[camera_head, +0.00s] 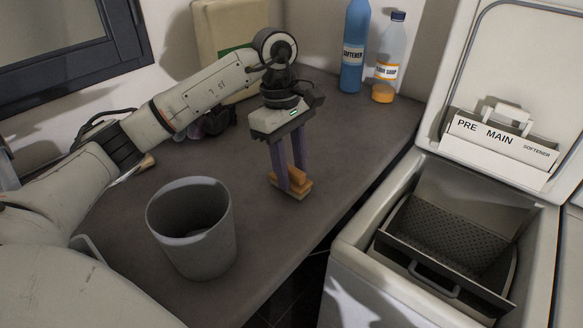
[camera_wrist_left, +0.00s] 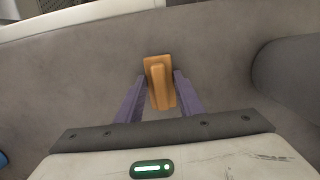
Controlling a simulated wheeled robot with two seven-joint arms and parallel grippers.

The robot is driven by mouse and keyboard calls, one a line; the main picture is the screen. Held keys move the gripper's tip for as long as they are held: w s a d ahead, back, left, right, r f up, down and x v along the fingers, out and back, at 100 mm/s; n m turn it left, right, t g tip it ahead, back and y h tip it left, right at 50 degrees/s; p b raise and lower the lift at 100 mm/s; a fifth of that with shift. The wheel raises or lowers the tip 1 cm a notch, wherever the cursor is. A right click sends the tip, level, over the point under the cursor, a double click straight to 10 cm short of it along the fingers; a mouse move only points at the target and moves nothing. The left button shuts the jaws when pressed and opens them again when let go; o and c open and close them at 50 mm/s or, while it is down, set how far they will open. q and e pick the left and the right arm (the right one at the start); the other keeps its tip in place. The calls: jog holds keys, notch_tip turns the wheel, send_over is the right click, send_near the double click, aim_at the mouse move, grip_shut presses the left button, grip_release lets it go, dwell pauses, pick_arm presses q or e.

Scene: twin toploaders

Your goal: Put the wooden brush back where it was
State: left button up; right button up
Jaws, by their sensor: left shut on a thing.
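The wooden brush (camera_head: 296,184) is a small orange-brown block with a raised grip along its top. It is between the purple fingers of my left gripper (camera_head: 290,186), at the middle of the grey counter. In the left wrist view the brush (camera_wrist_left: 160,84) lies between the two fingertips (camera_wrist_left: 160,92), which are shut on its grip. The brush is at or just above the counter surface; I cannot tell whether it touches. My right gripper is not in view.
A grey bin (camera_head: 193,228) stands left of the brush. An open toploader (camera_head: 440,240) stands at the right, beyond the counter (camera_head: 345,150) edge.

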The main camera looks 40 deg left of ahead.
pick_arm(q)
jog(key=o, duration=1)
jog(key=shift+f, duration=0.1)
jog(key=shift+c, duration=0.2)
notch_tip(320, 180, up, 12)
jog(key=a+p, duration=0.1)
jog(key=a, duration=0.1)
jog(key=shift+w, duration=0.1)
